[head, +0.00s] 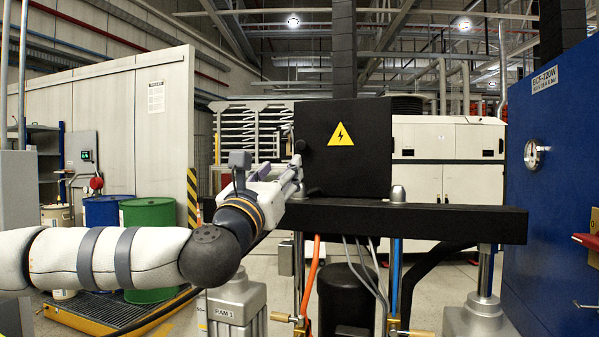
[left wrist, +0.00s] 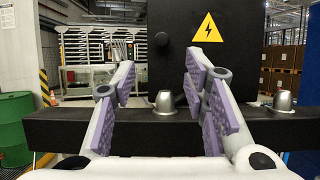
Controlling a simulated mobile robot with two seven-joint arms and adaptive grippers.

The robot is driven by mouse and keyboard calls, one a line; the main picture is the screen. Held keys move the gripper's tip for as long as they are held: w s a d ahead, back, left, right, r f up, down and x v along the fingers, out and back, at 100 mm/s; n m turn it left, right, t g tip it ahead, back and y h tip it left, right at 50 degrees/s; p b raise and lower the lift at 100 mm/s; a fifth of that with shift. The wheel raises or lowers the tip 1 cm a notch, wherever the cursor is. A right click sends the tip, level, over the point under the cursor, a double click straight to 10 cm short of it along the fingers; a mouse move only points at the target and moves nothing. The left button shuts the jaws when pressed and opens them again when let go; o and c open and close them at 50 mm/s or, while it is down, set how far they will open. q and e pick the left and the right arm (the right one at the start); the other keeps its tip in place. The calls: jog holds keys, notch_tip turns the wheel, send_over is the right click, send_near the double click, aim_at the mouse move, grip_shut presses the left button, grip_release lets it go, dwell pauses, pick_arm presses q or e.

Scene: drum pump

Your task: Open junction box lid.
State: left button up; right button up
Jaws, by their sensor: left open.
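The junction box (head: 357,172) is black with a yellow lightning triangle (head: 341,134) on its front. It stands on a black beam (head: 440,219), and its front lid looks shut. It also shows in the left wrist view (left wrist: 232,70). A round dark knob (left wrist: 161,39) sits at the lid's left side. My left gripper (head: 294,170) is in front of the box's left edge. In the left wrist view my left gripper (left wrist: 160,70) is open and empty, its purple-padded fingers on either side of the box's left part, below the knob. Contact cannot be told. My right gripper is out of view.
Metal domed caps stand on the beam, one (left wrist: 166,102) between my fingers in the left wrist view. An orange hose (head: 312,275) and grey cables hang below. A blue cabinet (head: 555,190) stands at right, and green (head: 150,245) and blue drums at left.

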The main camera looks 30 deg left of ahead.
aim_at(301, 146)
pick_arm(q)
jog(key=x, duration=1.1)
jog(key=shift+w+d+r, duration=0.1)
jog(key=shift+w+r, duration=0.05)
jog(key=shift+w, duration=0.1)
grip_shut()
